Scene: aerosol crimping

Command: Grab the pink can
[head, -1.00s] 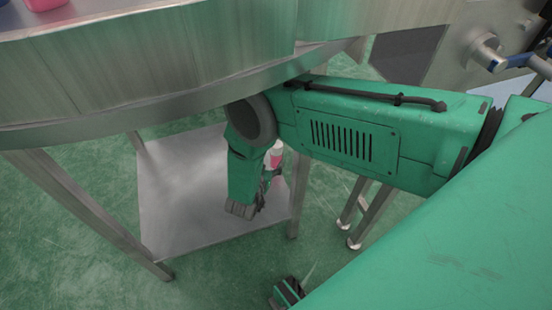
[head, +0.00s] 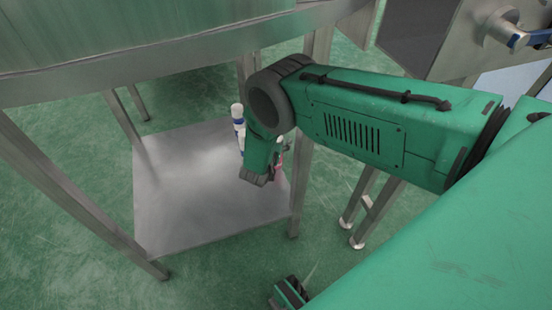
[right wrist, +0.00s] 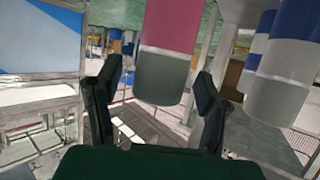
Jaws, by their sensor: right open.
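The pink can (right wrist: 170,28), with a pale stripe and a grey end, fills the upper middle of the right wrist view. My right gripper (right wrist: 158,75) is open, with one finger on each side of the can's grey end. Whether either finger touches it cannot be told. In the head view a small pink part of the can (head: 280,173) shows beside my right wrist, over the low metal shelf (head: 185,215); the rest is hidden. My right gripper (head: 282,150) is mostly hidden there too.
Blue and white cans (head: 238,120) stand on the shelf just left of my right arm, and they show close on the right of the wrist view (right wrist: 283,70). The steel table (head: 150,45) overhangs the shelf, with legs around it. The shelf's near left part is bare.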

